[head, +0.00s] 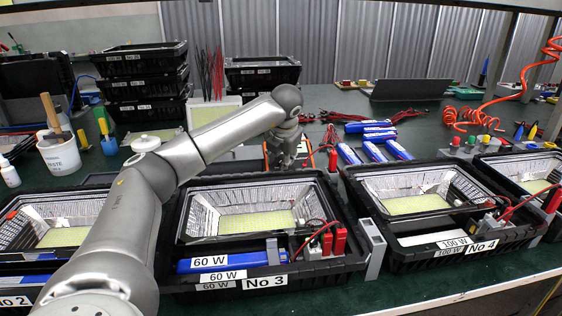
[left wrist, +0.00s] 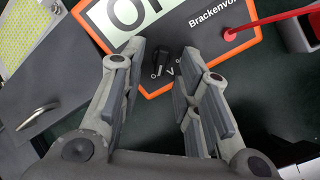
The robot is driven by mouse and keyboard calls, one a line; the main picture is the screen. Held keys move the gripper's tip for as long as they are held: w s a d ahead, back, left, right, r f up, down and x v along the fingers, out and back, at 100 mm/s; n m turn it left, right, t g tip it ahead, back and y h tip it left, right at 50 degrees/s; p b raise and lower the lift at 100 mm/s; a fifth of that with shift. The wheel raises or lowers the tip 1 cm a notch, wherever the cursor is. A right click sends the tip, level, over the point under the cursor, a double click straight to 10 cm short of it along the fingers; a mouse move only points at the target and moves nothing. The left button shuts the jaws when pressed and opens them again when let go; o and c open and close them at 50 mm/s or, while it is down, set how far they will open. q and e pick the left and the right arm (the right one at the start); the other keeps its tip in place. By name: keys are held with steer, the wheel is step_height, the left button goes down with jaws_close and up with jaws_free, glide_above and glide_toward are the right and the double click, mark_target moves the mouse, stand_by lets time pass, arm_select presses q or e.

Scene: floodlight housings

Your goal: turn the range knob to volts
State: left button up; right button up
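The meter (left wrist: 205,25) has a white and black face with an orange border, a display partly cut off reading "OF", and the word "Brackenvolt" partly visible. My right gripper is not in view.
Black floodlight housings, including the one labelled No 3 (head: 322,270) and No 4 (head: 398,256), line the bench front. Blue and white boxes (head: 371,127) lie right of the meter. A red lead (left wrist: 270,20) plugs into the meter. Stacked crates (head: 145,58) stand behind.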

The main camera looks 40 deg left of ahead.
arm_select(q)
steer(key=shift+w+a+f, duration=0.15)
steer(key=shift+f, duration=0.2)
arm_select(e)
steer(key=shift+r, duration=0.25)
arm_select(q)
steer(key=shift+c, duration=0.4)
jaws_close()
